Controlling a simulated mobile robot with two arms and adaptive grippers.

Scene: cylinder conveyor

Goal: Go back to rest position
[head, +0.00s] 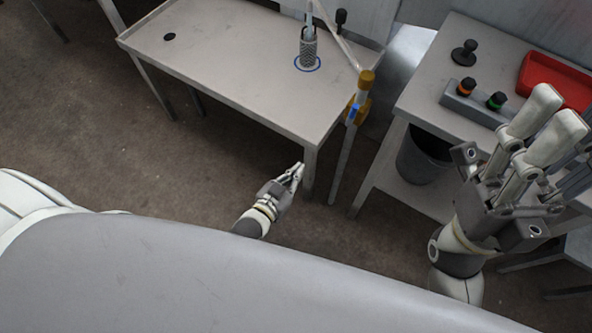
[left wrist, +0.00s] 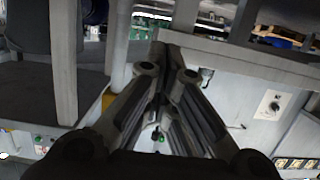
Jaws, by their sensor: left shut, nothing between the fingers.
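My left gripper (head: 300,167) is in the middle of the head view, shut and empty. It hangs beside the front corner of the left table and touches nothing that I can see. In the left wrist view its fingers (left wrist: 168,50) come together with nothing held between them. My right gripper (head: 549,112) is large at the right of the head view, pointing up, in front of the right table. Its two pale fingertips lie side by side; from this angle their opening is unclear.
The left table (head: 225,55) carries a dark textured cylinder (head: 308,50) in a blue ring. The right table (head: 418,80) holds a button box (head: 468,104), a black knob (head: 465,52) and a red tray (head: 545,75). A dark bin (head: 425,158) stands below. The floor at left is clear.

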